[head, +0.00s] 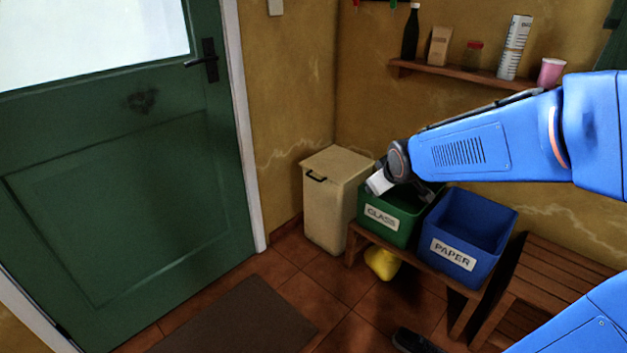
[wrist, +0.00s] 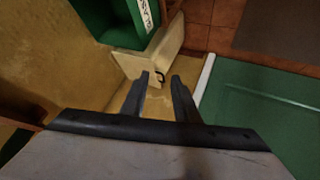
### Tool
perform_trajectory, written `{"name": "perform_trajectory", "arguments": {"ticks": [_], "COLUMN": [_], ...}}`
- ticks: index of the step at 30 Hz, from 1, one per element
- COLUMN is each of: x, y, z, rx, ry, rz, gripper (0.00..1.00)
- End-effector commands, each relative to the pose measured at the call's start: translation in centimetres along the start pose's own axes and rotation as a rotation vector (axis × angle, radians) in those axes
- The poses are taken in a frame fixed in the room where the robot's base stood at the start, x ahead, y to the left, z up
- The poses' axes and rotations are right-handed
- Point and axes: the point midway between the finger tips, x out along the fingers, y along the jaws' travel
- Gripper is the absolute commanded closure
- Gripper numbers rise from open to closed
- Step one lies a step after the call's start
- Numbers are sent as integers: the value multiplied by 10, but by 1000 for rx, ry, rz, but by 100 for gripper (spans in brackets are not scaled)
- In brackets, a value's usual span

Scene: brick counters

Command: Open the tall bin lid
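The tall cream bin (head: 325,215) stands in the corner beside the door. Its flat lid (head: 340,162) is closed, with a dark handle (head: 315,176) at the front edge. In the wrist view the bin (wrist: 150,58) shows beyond my fingers, with its handle (wrist: 160,75) close to the line between the fingertips. My gripper (wrist: 161,76) is open and empty, its two dark fingers apart. In the head view my wrist hangs just right of the bin, over the green box; the fingertips cannot be made out there. I see no contact with the lid.
The green GLASS box (head: 382,223) and blue PAPER box (head: 465,240) stand on a low wooden bench right of the bin. A yellow object (head: 382,263) lies beneath. The green door (head: 120,170) is left. A shelf (head: 465,75) holds several items above.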

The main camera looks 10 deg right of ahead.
Motion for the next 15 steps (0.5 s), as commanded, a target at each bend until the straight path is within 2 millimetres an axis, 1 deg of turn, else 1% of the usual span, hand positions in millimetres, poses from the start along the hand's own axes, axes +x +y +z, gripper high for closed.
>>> {"name": "perform_trajectory", "arguments": {"ticks": [1,3,5,9,15], "x": [17,39,57,101,162], "y": [3,7,11,15,16], "z": [-7,-18,-28,-47,-68], "rx": [-27,-71,-109,-197,-315], "ry": [15,46,74,139,236], "rz": [4,13,21,38,60], "gripper": [72,72,72,72,72]}}
